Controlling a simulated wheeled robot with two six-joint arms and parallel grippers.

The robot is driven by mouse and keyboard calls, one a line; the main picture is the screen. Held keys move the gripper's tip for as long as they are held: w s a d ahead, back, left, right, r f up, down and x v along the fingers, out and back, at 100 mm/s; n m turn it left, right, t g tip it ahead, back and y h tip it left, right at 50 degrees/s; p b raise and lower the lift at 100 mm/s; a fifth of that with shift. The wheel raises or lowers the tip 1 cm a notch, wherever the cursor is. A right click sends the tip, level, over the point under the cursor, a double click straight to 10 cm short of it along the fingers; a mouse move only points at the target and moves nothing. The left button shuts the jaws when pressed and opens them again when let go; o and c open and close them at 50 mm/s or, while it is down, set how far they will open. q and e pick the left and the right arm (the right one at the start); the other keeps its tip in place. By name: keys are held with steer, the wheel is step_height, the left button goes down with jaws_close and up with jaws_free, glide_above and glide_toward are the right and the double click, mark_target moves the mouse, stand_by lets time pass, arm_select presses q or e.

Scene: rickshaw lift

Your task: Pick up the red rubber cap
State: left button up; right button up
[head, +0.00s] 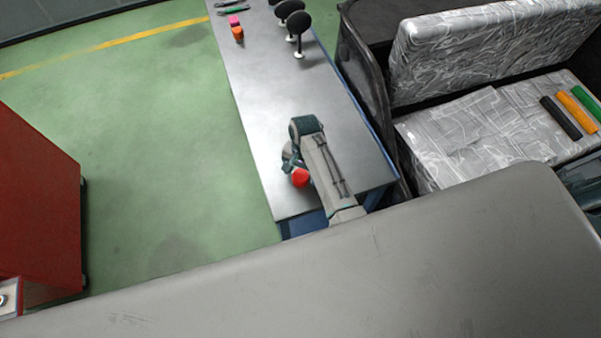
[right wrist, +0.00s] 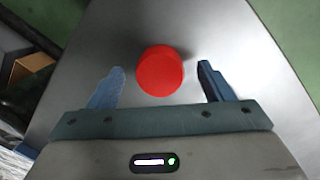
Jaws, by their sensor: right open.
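The red rubber cap (head: 300,178) sits on the grey metal bench near its front end, partly beside my right gripper in the head view. In the right wrist view the cap (right wrist: 160,71) is a round red piece lying between and slightly beyond the two fingertips. My right gripper (right wrist: 160,78) is open, with clear gaps between each finger and the cap. In the head view my right gripper (head: 290,163) is partly hidden by my own arm. My left gripper is not in view.
The long grey bench (head: 262,95) holds mirror-like black round pieces (head: 299,23), an orange cap (head: 238,33) and a pink piece (head: 233,20) at its far end. A vehicle seat (head: 470,130) stands close on the right. A red cabinet (head: 40,200) is on the left. Green floor lies between.

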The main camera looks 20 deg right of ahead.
steer(key=shift+f, duration=0.65)
steer(key=shift+s, duration=0.1)
steer(key=c, duration=1)
steer(key=shift+r, duration=0.15)
